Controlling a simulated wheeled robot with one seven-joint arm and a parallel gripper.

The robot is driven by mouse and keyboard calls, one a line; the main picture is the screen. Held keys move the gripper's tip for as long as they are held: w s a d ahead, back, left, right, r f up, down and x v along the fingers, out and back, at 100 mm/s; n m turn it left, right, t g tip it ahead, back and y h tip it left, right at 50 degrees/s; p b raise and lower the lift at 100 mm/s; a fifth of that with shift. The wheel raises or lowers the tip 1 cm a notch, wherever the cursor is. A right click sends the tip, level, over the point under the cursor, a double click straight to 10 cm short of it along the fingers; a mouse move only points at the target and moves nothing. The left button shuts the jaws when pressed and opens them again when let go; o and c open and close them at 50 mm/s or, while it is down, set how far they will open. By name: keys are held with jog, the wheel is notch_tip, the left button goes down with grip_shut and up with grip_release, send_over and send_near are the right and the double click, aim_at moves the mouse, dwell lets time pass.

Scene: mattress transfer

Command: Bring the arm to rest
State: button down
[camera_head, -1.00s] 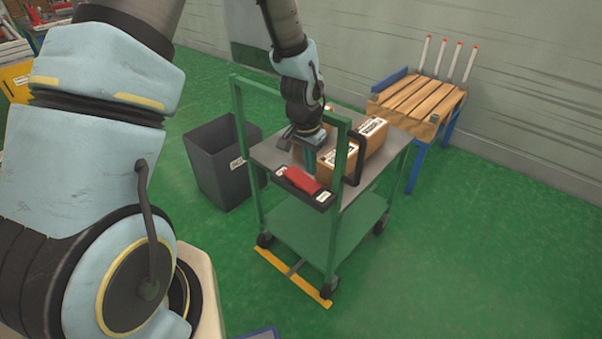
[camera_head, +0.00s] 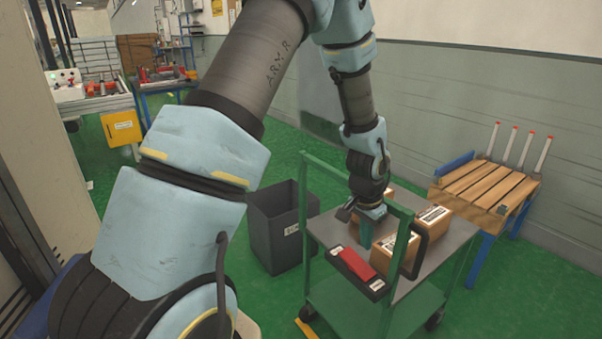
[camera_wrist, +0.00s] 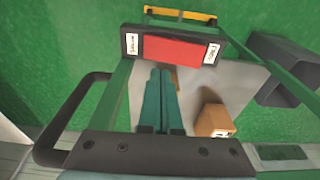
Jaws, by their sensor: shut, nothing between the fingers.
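My arm reaches from the left over the green cart, with its end above the cart's grey top. My gripper (camera_head: 366,236) points down, close to the cart's near end and the boxes. In the wrist view its two teal fingers (camera_wrist: 160,82) lie side by side, shut, with nothing between them. The fingertips show near the red item (camera_wrist: 180,51) in the black tray at the cart's end; I cannot tell whether they touch anything.
Cardboard boxes (camera_head: 397,250) sit on the cart's top (camera_head: 440,262). A dark bin (camera_head: 276,238) stands left of the cart. A slatted wooden table (camera_head: 482,188) with white posts stands at the right. A workbench with a yellow panel (camera_head: 121,128) is far left.

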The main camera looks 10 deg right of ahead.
jog(key=w+a+r+n, duration=0.1)
jog(key=a+r+n, duration=0.3)
jog(key=a, duration=0.5)
jog(key=w+a+r+n, duration=0.1)
jog(key=a+r+n, duration=0.1)
jog(key=a+r, duration=0.55)
jog(key=s+a+r+n, duration=0.1)
jog(key=s+a+n, duration=0.1)
jog(key=a, duration=0.4)
jog(key=s+a+r+n+y, duration=0.1)
jog(key=s+a+n, duration=0.1)
jog(key=s+a, duration=0.2)
jog(key=a, duration=0.2)
jog(key=shift+a+r+n+t, duration=0.35)
jog(key=shift+r+n+t, duration=0.05)
